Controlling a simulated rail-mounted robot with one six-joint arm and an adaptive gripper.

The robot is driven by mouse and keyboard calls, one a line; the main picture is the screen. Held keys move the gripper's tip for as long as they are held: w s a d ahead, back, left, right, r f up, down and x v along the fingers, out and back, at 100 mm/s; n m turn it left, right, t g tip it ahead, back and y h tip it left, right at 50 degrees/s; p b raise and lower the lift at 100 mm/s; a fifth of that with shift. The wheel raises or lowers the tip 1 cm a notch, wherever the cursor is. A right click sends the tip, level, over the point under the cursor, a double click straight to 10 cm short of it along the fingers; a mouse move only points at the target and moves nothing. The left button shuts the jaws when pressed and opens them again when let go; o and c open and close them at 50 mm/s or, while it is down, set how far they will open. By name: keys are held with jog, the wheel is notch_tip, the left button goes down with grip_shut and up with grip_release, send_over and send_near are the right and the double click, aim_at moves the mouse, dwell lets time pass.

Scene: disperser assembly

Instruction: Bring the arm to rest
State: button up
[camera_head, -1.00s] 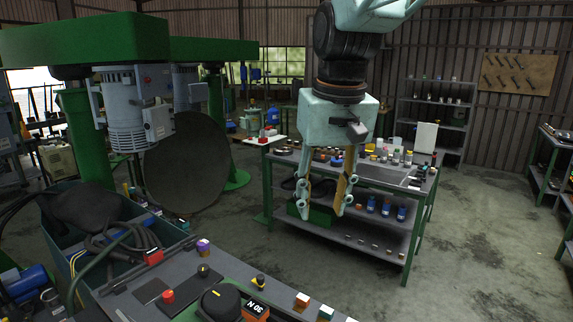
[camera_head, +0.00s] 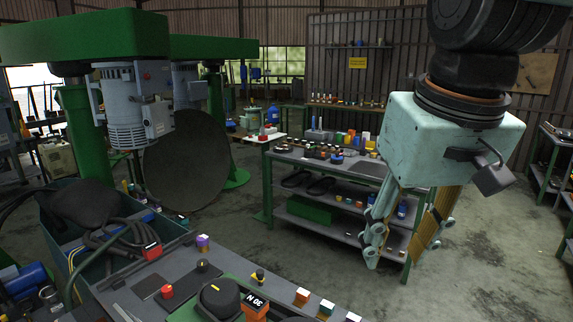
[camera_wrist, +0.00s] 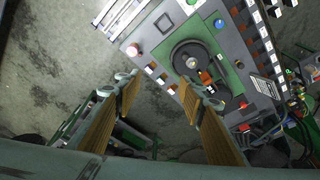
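My gripper (camera_head: 398,248) hangs from the arm at the right of the head view, fingers pointing down. Its two wood-coloured fingers are apart and nothing shows between them. It is in the air in front of the metal workbench (camera_head: 372,168), hiding part of that bench's right end. In the wrist view my gripper (camera_wrist: 156,88) is also open, with bare concrete floor and the edge of a control panel (camera_wrist: 228,62) beyond the fingertips.
A green disperser machine (camera_head: 85,40) with a large dark disc (camera_head: 187,165) stands at left. Shelves (camera_head: 552,165) stand at far right. Open floor (camera_head: 490,240) lies right of the bench.

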jog(key=s+d+f+b, duration=0.1)
jog(key=s+d+f, duration=0.1)
jog(key=s, duration=0.5)
jog(key=s+d+f+m, duration=0.1)
jog(key=s+d+f, duration=0.1)
jog(key=s, duration=0.4)
jog(key=shift+s+f+t+b, duration=0.35)
jog(key=shift+s+f+t, duration=0.05)
jog(key=shift+f, duration=0.5)
